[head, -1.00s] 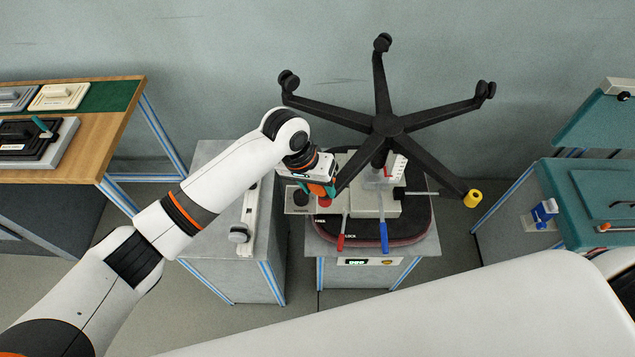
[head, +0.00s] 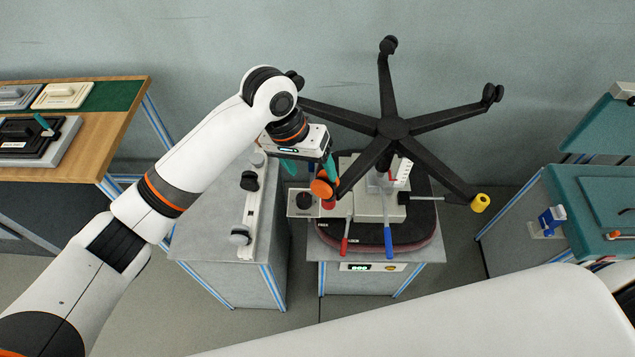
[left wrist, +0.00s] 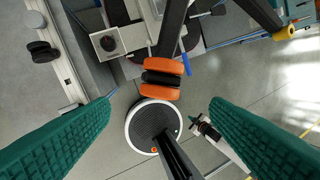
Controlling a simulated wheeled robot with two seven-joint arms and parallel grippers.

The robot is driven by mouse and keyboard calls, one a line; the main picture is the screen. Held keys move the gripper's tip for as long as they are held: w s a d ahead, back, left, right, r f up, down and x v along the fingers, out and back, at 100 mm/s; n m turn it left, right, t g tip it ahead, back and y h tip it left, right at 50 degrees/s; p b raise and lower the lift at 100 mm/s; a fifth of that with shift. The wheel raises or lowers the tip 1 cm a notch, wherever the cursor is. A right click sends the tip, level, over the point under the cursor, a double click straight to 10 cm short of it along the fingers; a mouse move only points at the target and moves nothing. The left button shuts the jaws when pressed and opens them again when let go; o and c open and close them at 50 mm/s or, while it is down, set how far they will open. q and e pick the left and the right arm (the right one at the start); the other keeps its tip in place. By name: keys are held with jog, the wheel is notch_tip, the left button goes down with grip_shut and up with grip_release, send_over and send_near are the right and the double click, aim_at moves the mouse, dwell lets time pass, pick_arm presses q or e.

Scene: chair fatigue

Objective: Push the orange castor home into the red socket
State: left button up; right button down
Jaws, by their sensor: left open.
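The orange castor (head: 321,188), with orange wheels and a black middle, is at the end of the near-left leg of the upturned black chair base (head: 392,128). It also shows in the left wrist view (left wrist: 162,78), against the leg's end. A red round part (head: 328,204) shows just below it in the head view; I cannot tell whether this is the red socket or belongs to the grey box. How deep the castor sits is hidden. My left gripper (head: 309,168) is open and empty, its teal fingers (left wrist: 160,108) apart behind and above the castor.
A grey box with a black knob (head: 304,200) stands beside the castor. Red (head: 345,238) and blue (head: 388,240) levers stand at the fixture's front. Another leg ends in a yellow part (head: 480,203). A grey stand (head: 200,245) is at left.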

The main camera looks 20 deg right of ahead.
pick_arm(q)
jog(key=shift+b+v, duration=0.3)
jog(key=shift+v, duration=1.7)
